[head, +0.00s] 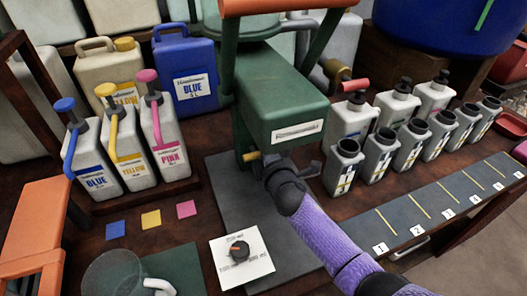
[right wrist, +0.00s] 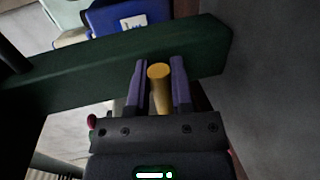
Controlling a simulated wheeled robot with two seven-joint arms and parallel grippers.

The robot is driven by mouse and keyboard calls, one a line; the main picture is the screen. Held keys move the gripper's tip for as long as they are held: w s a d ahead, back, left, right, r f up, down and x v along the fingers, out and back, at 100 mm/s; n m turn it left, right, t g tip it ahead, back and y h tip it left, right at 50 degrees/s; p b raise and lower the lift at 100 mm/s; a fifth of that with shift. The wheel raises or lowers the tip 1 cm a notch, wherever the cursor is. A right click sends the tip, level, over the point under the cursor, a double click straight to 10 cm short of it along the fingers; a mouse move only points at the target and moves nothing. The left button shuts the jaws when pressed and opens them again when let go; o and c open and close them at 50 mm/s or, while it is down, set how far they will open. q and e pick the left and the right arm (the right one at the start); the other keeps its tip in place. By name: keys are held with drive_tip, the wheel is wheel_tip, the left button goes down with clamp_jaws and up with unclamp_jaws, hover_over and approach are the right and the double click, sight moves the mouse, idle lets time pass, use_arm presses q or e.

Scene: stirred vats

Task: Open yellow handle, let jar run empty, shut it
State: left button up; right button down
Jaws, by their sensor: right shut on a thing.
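The yellow handle (head: 252,156) sticks out low on the green housing (head: 285,105) in the head view. My right gripper (head: 268,166) is at it, its arm coming from the lower right. In the right wrist view the yellow handle (right wrist: 159,85) stands between the two purple fingers of my right gripper (right wrist: 160,80), which is shut on it. A pale jar (head: 255,27) shows above the green housing, behind an orange bar; its contents cannot be made out. A clear jug (head: 112,274) with a white handle stands at the lower left. My left gripper is out of view.
A white dial card (head: 240,256) lies on the grey base in front. Blue, yellow and pink pump bottles (head: 125,155) stand at the left.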

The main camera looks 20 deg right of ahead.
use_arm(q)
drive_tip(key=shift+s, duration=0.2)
use_arm(e)
drive_tip(key=c, duration=0.5)
unclamp_jaws()
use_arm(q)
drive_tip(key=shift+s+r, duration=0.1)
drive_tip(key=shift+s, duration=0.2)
use_arm(e)
drive_tip(key=shift+s, duration=0.2)
use_arm(q)
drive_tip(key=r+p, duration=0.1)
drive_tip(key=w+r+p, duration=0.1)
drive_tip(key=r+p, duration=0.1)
drive_tip(key=p, duration=0.1)
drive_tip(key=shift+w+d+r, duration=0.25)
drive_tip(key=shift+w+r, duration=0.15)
use_arm(e)
drive_tip(key=s, duration=0.3)
drive_tip(key=s+r, duration=0.1)
drive_tip(key=s, duration=0.5)
drive_tip(key=shift+s+r, duration=0.2)
drive_tip(key=shift+r, duration=0.2)
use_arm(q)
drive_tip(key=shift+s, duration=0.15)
